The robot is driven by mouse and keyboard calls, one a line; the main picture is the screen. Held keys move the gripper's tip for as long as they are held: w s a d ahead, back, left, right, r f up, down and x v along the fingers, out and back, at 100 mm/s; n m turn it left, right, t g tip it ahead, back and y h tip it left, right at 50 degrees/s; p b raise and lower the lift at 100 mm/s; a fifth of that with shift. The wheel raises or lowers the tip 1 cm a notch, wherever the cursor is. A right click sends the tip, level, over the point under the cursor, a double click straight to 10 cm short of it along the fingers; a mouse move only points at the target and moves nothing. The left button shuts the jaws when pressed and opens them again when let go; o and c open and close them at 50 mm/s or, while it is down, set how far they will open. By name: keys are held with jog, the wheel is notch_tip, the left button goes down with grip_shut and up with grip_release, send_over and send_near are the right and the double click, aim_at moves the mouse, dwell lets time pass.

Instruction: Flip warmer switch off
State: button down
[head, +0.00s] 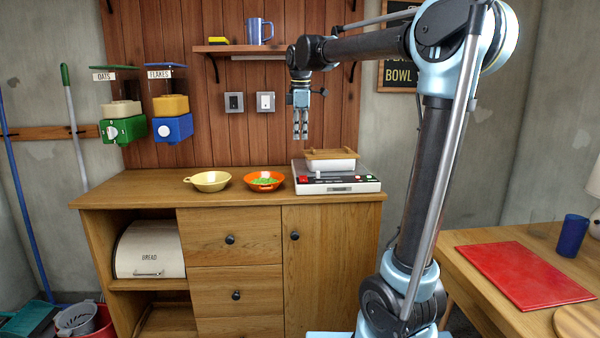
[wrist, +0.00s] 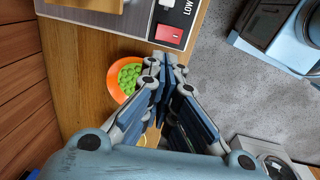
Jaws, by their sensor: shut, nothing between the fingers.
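The warmer (head: 345,187) is a white and grey box at the right end of the wooden counter, with a covered white dish on top. Its front panel carries a red switch (head: 303,179) at the left end, which shows in the wrist view as a red rocker (wrist: 170,36) beside the word LOW. I cannot tell which way the rocker is tipped. My gripper (head: 300,137) points down, shut and empty, above and left of the dish. In the wrist view my fingertips (wrist: 166,62) appear close below the switch in the picture, with a gap in height.
An orange bowl (head: 252,184) of green pieces and a yellow bowl (head: 210,187) stand left of the warmer. The wooden-lidded dish (head: 330,166) rises behind the panel. Two wall switches (head: 234,102) (head: 266,101) are on the back panel, below a shelf (head: 245,50).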

aim_at(300, 177)
jog(key=shift+f, duration=0.1)
jog(key=f, duration=0.4)
jog(key=w+f, duration=0.1)
jog(key=f, duration=0.4)
jog(key=w+f, duration=0.1)
jog(key=f, duration=0.3)
jog(key=shift+a+f, duration=0.1)
jog(key=shift+f, duration=0.25)
jog(key=shift+s+a, duration=0.1)
